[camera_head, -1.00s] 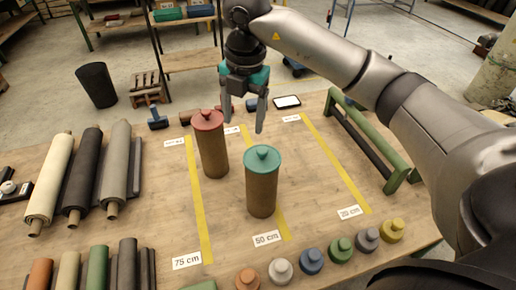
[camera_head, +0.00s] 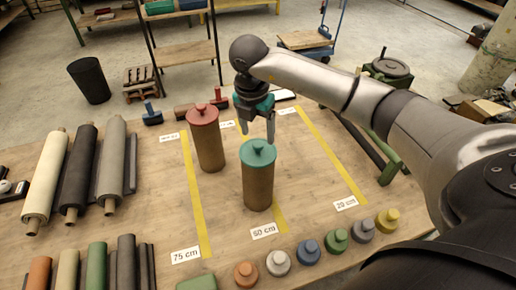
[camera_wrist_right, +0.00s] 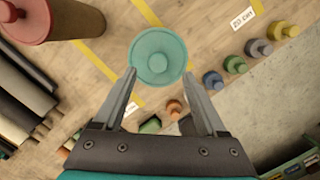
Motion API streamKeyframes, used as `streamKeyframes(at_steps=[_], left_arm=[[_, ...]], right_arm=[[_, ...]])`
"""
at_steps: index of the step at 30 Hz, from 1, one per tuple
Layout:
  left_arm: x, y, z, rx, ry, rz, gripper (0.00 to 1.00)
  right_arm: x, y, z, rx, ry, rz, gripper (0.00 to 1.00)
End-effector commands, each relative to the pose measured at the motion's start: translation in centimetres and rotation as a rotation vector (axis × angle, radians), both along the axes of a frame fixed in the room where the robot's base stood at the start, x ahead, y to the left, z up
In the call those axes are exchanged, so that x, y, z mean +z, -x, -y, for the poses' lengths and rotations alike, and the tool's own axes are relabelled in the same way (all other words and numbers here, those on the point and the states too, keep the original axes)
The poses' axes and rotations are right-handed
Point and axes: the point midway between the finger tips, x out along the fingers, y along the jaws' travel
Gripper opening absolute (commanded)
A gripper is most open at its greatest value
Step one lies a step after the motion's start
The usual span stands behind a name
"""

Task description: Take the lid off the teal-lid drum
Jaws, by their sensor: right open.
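The teal-lid drum (camera_head: 258,188) stands upright on the wooden table, brown-sided. Its round teal lid (camera_head: 249,159) with a small knob sits on top; the lid also shows in the right wrist view (camera_wrist_right: 148,68). My right gripper (camera_head: 258,142) is open and empty, pointing down just above and behind the lid. In the wrist view its fingers (camera_wrist_right: 160,78) reach toward the lid's near edge, one on each side; I cannot tell whether they touch it. My left gripper is not in view.
A red-lid drum (camera_head: 207,144) stands close by at the left. Several small coloured knobbed pieces (camera_head: 310,251) line the front edge. Sheet rolls (camera_head: 78,172) lie at the left.

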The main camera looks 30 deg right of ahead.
Motion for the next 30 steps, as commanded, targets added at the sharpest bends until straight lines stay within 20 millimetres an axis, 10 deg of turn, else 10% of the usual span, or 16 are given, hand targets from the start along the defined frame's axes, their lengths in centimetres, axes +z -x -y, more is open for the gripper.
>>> streamKeyframes(at_steps=[17, 30], left_arm=[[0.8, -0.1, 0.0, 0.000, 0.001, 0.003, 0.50], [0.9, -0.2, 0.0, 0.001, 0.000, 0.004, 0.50]], right_arm=[[-4.2, -0.7, 0.5, 0.002, 0.000, 0.000, 0.74], [-4.1, -0.7, 0.5, 0.001, 0.000, 0.000, 0.25]])
